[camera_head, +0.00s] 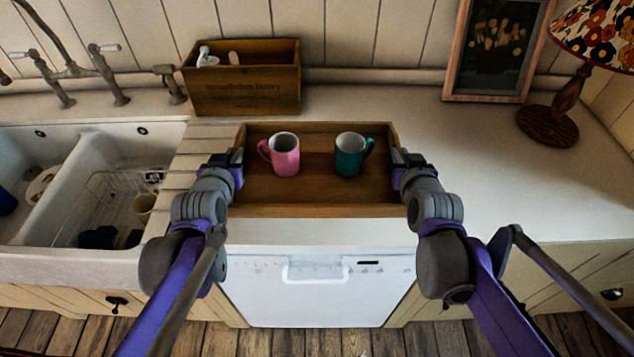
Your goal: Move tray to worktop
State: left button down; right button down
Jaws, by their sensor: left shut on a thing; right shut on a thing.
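A wooden tray (315,210) with raised sides is level in the middle of the head view, at the worktop's front part. A pink mug (286,157) and a teal mug (348,157) stand upright in it. My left gripper (237,168) is shut on the tray's left side. My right gripper (399,170) is shut on its right side. The white worktop (480,170) lies behind and to the right of the tray. I cannot tell whether the tray's underside touches the worktop.
A wooden box (243,95) stands behind the tray. A sink (80,200) with a tap (70,70) is at left. A picture frame (490,60) and a lamp (555,120) stand back right. A white dishwasher (310,290) is below. The worktop right of the tray is clear.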

pick_arm(q)
jog(key=shift+f, duration=0.1)
pick_arm(e)
jog(key=shift+f, duration=0.1)
